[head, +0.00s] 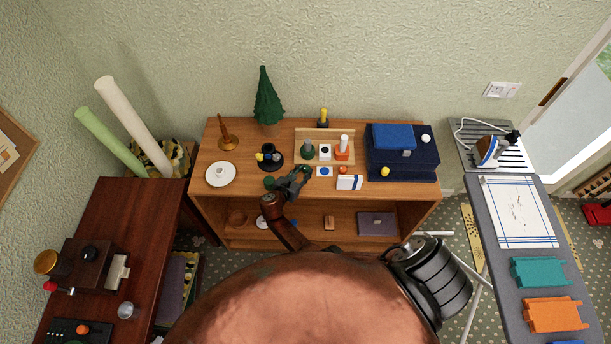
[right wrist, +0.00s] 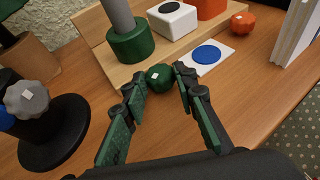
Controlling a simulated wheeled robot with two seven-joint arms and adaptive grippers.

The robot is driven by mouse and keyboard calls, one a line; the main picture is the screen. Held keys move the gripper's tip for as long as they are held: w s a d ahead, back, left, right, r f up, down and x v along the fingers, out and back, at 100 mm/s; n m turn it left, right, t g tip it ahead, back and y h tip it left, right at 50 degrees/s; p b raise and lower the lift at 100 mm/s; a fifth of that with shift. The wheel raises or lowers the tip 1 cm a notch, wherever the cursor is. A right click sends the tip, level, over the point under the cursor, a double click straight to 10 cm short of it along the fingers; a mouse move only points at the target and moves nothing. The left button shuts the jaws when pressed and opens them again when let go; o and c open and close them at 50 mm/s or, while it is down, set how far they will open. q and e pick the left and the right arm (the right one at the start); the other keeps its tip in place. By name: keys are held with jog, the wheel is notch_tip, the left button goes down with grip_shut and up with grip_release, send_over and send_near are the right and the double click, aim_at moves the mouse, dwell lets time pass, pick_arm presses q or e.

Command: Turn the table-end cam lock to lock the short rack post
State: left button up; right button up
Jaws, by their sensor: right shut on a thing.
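A dark green faceted knob (right wrist: 158,77) with a small white mark sits at the front edge of a light wooden rack board (head: 300,135), in front of a short grey post (head: 308,142) in a green round base (right wrist: 130,43). My right gripper (right wrist: 157,78) has its fingertips on either side of this knob and is shut on it. In the head view the right gripper (head: 303,171) reaches the board's front left corner, and its fingers hide the knob. An orange knob (right wrist: 242,23) lies farther right by the orange base (head: 342,154). My left gripper is not in view.
A white block (head: 325,152) and a blue-dotted white card (head: 325,172) are close to the right of the gripper. A black round stand (head: 270,157) is to the left. A white-and-blue box (head: 349,182) stands at the table's front edge.

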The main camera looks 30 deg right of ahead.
jog(key=shift+w+d+m+g+h+b, duration=0.15)
jog(key=shift+m+g+h+b, duration=0.45)
jog(key=shift+m+g+b, duration=0.35)
jog(key=shift+d+r, duration=0.1)
jog(key=o, duration=0.9)
jog(key=shift+a, duration=0.3)
